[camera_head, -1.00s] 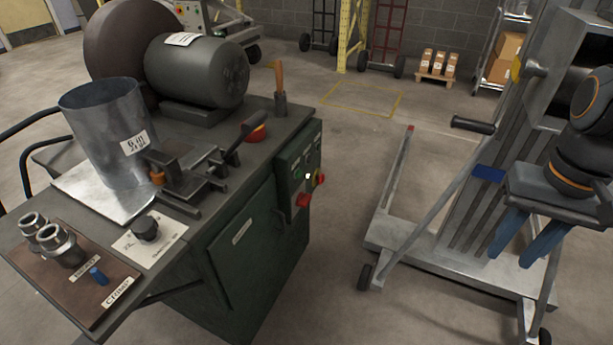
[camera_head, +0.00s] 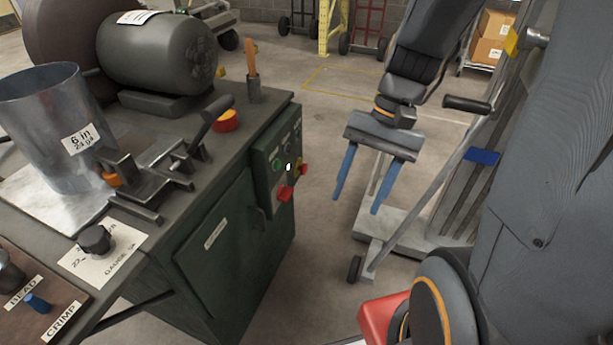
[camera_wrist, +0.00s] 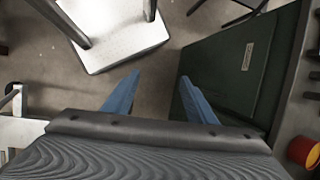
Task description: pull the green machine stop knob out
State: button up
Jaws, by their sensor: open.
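The green machine (camera_head: 225,240) stands on the left in the head view. The control panel (camera_head: 262,160) at its right end carries a green button (camera_head: 277,165), a red knob (camera_head: 285,194) and a second red knob on a yellow base (camera_head: 302,169). I cannot tell which red one is the stop knob. My gripper (camera_head: 357,204) is open and empty, its blue fingers pointing down, right of the panel and apart from it. In the wrist view, my gripper (camera_wrist: 160,76) has floor between its fingers, and the machine's side (camera_wrist: 240,65) is to the right.
A red-and-yellow part (camera_wrist: 303,150) shows at the wrist view's right edge. A grey wheeled stand (camera_head: 400,232) is behind my gripper. The bench top holds a metal duct (camera_head: 45,110), a motor (camera_head: 160,55) and a red-orange round part (camera_head: 225,121). Floor is open between panel and gripper.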

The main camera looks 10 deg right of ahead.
jog(key=w+a+f+m+y+b, duration=0.4)
jog(key=w+f+m+y+b, duration=0.15)
jog(key=w+f, duration=0.2)
jog(key=m+t+y+b, duration=0.5)
jog(key=m+t+b, duration=0.4)
jog(key=m+t, duration=0.45)
send_near(301, 168)
jog(key=w+a+f+b, duration=0.1)
jog(key=w+a, duration=0.3)
jog(key=w, duration=0.1)
jog(key=shift+w+a+g, duration=0.15)
jog(key=shift+w+g, duration=0.05)
jog(key=shift+g, duration=0.15)
jog(key=shift+f, duration=0.1)
